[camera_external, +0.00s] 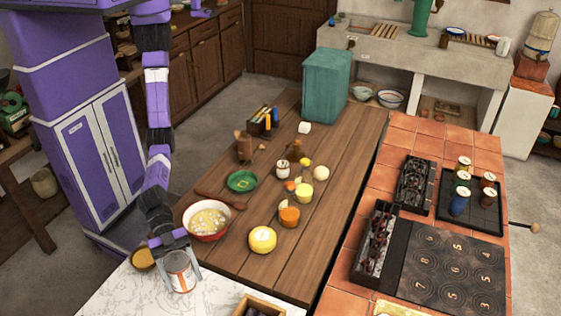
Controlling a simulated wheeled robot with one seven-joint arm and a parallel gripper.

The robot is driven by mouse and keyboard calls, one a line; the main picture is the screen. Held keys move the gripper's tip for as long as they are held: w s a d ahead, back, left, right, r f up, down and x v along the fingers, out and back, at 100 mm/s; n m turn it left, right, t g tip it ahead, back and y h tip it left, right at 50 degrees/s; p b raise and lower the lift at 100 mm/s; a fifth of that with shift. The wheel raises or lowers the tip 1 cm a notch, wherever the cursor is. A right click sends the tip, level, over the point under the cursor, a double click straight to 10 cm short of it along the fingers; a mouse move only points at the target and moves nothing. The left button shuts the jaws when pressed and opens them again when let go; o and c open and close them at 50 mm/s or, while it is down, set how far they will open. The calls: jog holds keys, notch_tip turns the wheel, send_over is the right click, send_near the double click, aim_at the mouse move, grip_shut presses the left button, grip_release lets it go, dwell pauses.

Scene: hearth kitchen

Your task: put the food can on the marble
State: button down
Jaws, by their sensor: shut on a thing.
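The food can (180,265), pale with an orange band, is upright between the fingers of my gripper (181,275). My gripper is shut on it from above, with a finger on each side. The white veined marble (125,299) fills the bottom left of the view. The can is over the marble near its far edge. I cannot tell whether its base touches the marble.
A yellow-brown round thing (142,258) is just left of the can. A wooden box (258,307) sits at the marble's front right. The marble's left part is bare.

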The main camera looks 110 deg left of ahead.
aim_at(187, 290)
jog(key=shift+f, duration=2.4)
jog(key=shift+f+b, duration=0.2)
jog(key=shift+b, duration=0.25)
jog(key=shift+c, duration=1.5)
grip_release()
jog(key=shift+r+p, duration=0.25)
jog(key=shift+p, duration=0.15)
jog(key=v, duration=1.2)
jog(key=shift+f, duration=0.2)
